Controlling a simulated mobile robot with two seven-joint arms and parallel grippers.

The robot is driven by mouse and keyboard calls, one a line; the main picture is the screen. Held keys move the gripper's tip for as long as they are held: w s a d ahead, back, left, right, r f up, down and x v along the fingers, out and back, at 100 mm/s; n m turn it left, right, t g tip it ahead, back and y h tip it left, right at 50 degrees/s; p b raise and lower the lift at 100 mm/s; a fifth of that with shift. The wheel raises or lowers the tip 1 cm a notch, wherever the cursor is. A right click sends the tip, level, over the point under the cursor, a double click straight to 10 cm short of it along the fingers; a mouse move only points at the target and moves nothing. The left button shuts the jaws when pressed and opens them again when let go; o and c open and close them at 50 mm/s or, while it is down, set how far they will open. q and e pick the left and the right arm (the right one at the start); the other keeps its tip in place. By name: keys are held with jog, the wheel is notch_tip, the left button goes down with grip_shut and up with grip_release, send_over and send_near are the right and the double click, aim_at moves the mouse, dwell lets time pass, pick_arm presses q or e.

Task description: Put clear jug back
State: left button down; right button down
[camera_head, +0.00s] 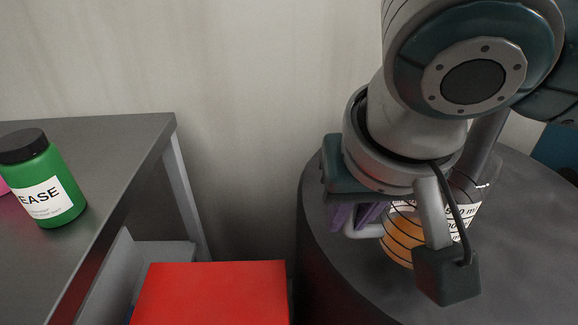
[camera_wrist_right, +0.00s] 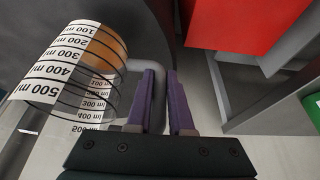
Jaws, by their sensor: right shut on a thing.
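The clear jug (camera_head: 399,240) has black measuring lines, white labels and orange contents. It is at the dark round table (camera_head: 325,245) on the right of the head view, partly hidden behind my right arm. In the right wrist view the jug (camera_wrist_right: 72,65) is on the left, with its handle reaching toward the fingers. My right gripper (camera_head: 357,216) has purple fingers, shut on the jug's handle. The fingers also show in the right wrist view (camera_wrist_right: 163,88). I cannot tell whether the jug's base touches the table. My left gripper is not in view.
A grey table (camera_head: 95,145) at the left holds a green jar (camera_head: 43,185) with a black lid and a pink thing at the picture's edge. A red box-like thing (camera_head: 212,293) stands low between the two tables. The round table's front part looks bare.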

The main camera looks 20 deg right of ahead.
aim_at(347, 236)
notch_tip(347, 236, down, 3)
jog(key=shift+b, duration=0.3)
jog(key=shift+f, duration=0.15)
jog(key=shift+f, duration=0.15)
jog(key=c, duration=0.8)
grip_release()
